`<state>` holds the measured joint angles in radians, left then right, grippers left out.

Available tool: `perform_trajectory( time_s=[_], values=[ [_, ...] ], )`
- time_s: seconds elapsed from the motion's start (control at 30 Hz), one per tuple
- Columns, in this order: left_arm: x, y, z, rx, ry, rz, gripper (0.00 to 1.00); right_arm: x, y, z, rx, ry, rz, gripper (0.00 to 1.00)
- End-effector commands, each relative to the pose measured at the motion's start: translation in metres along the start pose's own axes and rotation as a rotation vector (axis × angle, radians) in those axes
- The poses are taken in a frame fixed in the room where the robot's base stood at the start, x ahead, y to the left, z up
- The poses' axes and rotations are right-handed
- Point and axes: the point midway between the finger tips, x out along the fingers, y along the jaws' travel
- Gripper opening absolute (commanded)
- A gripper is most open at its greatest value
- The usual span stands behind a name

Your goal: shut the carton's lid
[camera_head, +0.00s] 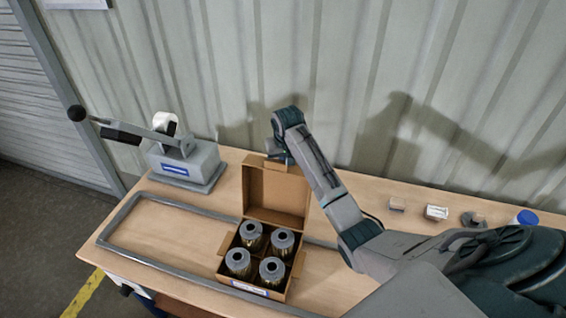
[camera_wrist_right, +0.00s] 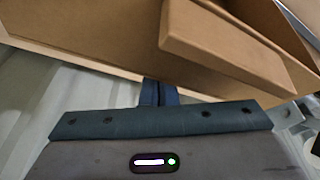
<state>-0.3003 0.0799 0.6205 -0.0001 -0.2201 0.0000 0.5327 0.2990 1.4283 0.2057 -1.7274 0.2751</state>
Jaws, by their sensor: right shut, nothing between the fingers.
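The brown carton (camera_head: 226,268) stands open on the bench, with several metal filter cartridges (camera_head: 250,232) upright in its compartments. Its lid (camera_head: 277,192) stands raised at the back edge, with a small tuck flap (camera_head: 268,162) at its top. The side flaps stick outward. My right gripper (camera_head: 281,154) is at the lid's top edge, on the wall side; its fingers (camera_wrist_right: 160,93) are shut and empty. In the right wrist view the brown lid (camera_wrist_right: 90,35) fills the top, close to the fingertips; I cannot tell whether they touch. My left gripper is not in view.
A grey metal frame (camera_head: 120,217) lies on the bench around the carton. A grey lever device (camera_head: 185,163) with a black knob stands at the back left. Small blocks (camera_head: 436,212) and a blue-capped item (camera_head: 526,217) sit at the right. The corrugated wall is close behind.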

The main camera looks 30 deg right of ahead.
Motion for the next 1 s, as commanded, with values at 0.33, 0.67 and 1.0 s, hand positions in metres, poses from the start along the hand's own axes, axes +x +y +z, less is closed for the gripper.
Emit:
perform_trajectory(
  time_s=[0.33, 0.67, 1.0],
  values=[
    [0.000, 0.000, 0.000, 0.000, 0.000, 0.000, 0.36, -0.015, -0.009, 0.012, 0.000, 0.002, 0.000, 0.00],
    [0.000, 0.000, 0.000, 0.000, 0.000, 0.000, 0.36, -0.020, -0.012, 0.016, 0.000, 0.000, 0.000, 0.00],
    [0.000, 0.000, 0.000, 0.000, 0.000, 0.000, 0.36, -0.022, -0.014, 0.019, -0.001, 0.001, -0.001, 0.00]
  ],
)
